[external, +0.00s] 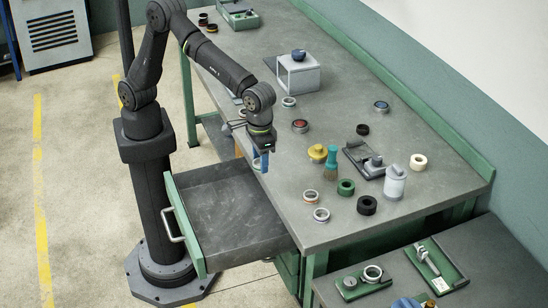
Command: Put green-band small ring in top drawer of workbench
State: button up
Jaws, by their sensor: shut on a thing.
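My gripper (261,165) points down beside the front edge of the workbench (235,42), over the back part of the open top drawer (225,210). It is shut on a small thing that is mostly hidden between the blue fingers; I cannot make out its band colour. The drawer is pulled out to the left, with a green front and a metal handle, and its visible floor is empty. Several small metal rings lie on the bench; one (310,197) has a copper-coloured band and another (321,215) lies near the front corner. A thick green ring (346,187) lies farther right.
A white box (298,75) stands farther back. The drawer's interior is clear.

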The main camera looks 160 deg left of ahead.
jog(key=s+d+f+n, duration=0.1)
jog(key=s+d+f, duration=0.6)
jog(key=s+d, duration=0.2)
jog(key=s+d+f, duration=0.6)
jog(key=s+d, duration=0.3)
jog(key=s, duration=0.1)
send_over(224, 195)
notch_tip(224, 195, down, 7)
jog(key=shift+a+r, duration=0.1)
jog(key=shift+f, duration=2.1)
jog(key=o, duration=1)
jog(key=shift+f, duration=0.1)
notch_tip(224, 195, up, 12)
